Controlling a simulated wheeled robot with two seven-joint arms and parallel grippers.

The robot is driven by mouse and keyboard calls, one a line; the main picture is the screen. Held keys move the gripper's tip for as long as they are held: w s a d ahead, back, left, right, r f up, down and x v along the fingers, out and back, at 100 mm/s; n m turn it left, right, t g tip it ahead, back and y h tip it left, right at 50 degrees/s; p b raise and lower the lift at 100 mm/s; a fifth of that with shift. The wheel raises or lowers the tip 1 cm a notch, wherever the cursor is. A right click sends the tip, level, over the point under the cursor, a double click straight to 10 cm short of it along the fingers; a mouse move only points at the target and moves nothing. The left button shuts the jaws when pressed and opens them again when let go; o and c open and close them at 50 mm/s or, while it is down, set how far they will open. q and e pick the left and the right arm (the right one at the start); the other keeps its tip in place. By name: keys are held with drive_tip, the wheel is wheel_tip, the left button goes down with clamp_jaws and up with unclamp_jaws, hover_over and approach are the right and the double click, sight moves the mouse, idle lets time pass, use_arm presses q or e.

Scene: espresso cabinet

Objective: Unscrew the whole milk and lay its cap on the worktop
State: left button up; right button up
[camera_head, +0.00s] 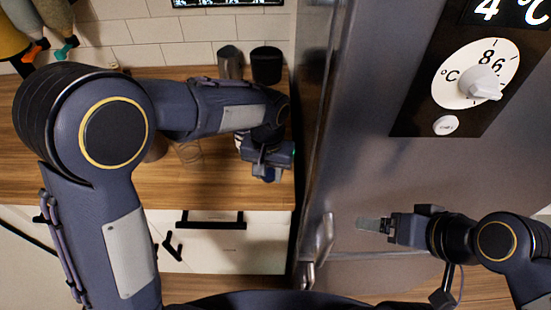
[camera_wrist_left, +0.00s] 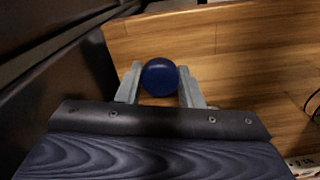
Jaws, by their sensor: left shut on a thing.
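My left gripper (camera_head: 268,172) is low over the right end of the wooden worktop (camera_head: 215,178), near the steel fridge side. In the left wrist view its two pale fingers (camera_wrist_left: 160,85) are shut on a round dark blue cap (camera_wrist_left: 159,77). Bare wood shows around the cap there, and I see no bottle body under it. I cannot make out the whole milk itself in the head view; the left arm hides part of the worktop. My right gripper (camera_head: 372,225) is in front of the fridge, pointing left; whether its fingers are apart is unclear.
A dark canister (camera_head: 266,65) and a grey metal cup (camera_head: 231,63) stand at the back of the worktop. A clear glass (camera_head: 189,153) stands left of the left gripper. The steel fridge (camera_head: 365,160) borders the worktop's right end. Drawers with black handles (camera_head: 211,225) are below.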

use_arm(q)
drive_tip(key=w, duration=0.1)
drive_tip(key=w+d, duration=0.1)
drive_tip(key=w, duration=0.1)
drive_tip(key=w+p, duration=0.1)
drive_tip(key=shift+w+d, duration=0.2)
drive_tip(key=shift+d, duration=0.05)
drive_tip(key=shift+w+d+f, duration=0.1)
drive_tip(key=shift+w, duration=0.2)
wheel_tip(320, 180, down, 3)
drive_tip(key=shift+f+p, duration=0.1)
drive_tip(key=shift+p, duration=0.45)
drive_tip(key=shift+f, duration=0.2)
drive_tip(key=o, duration=1.1)
drive_tip(key=shift+c, duration=0.2)
drive_tip(key=shift+r, duration=0.1)
